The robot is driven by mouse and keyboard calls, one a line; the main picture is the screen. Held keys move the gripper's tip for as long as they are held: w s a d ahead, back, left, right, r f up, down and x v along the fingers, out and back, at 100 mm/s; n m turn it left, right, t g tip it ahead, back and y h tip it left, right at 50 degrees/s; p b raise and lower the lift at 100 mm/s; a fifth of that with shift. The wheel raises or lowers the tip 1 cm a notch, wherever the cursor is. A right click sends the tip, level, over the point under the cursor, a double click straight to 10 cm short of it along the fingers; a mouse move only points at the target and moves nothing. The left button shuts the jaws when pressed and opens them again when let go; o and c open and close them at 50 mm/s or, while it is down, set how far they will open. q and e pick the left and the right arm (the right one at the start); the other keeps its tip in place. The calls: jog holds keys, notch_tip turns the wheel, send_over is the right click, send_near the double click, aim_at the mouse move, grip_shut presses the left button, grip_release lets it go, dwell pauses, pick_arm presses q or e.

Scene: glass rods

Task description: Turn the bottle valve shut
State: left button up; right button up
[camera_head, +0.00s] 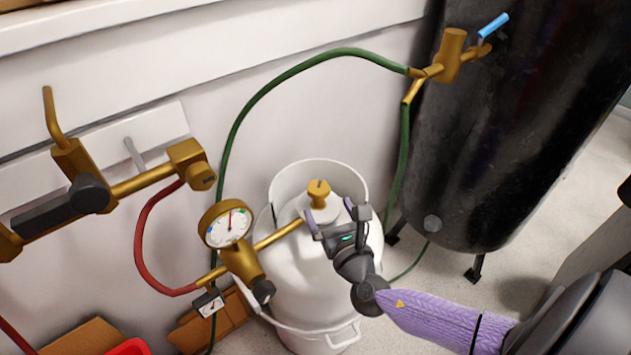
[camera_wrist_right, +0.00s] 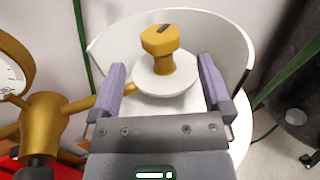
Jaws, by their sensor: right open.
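The white gas bottle (camera_head: 318,290) stands upright on the floor, with a round collar (camera_head: 318,168) around its top. The brass bottle valve (camera_head: 319,192) rises from the middle of the top and has a dark mark on its head. It also shows in the right wrist view (camera_wrist_right: 158,42), upright on a white disc. My right gripper (camera_head: 331,212) is open at the bottle's top, just on the near side of the valve. In the right wrist view its two purple fingers (camera_wrist_right: 162,78) lie left and right of the disc, with the valve head beyond their tips. My left gripper is not in view.
A brass regulator with a gauge (camera_head: 228,225) joins the bottle at its left. A green hose (camera_head: 240,108) arcs to a brass fitting on the large black tank (camera_head: 500,130).

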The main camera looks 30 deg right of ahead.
aim_at(323, 198)
jog(key=b+x, duration=0.1)
jog(key=x, duration=0.4)
jog(key=shift+w+d+f, duration=0.1)
jog(key=shift+w+f, duration=0.1)
jog(key=shift+w+d+r+b, duration=0.15)
jog(key=shift+w+b, duration=0.2)
jog(key=shift+w, duration=0.35)
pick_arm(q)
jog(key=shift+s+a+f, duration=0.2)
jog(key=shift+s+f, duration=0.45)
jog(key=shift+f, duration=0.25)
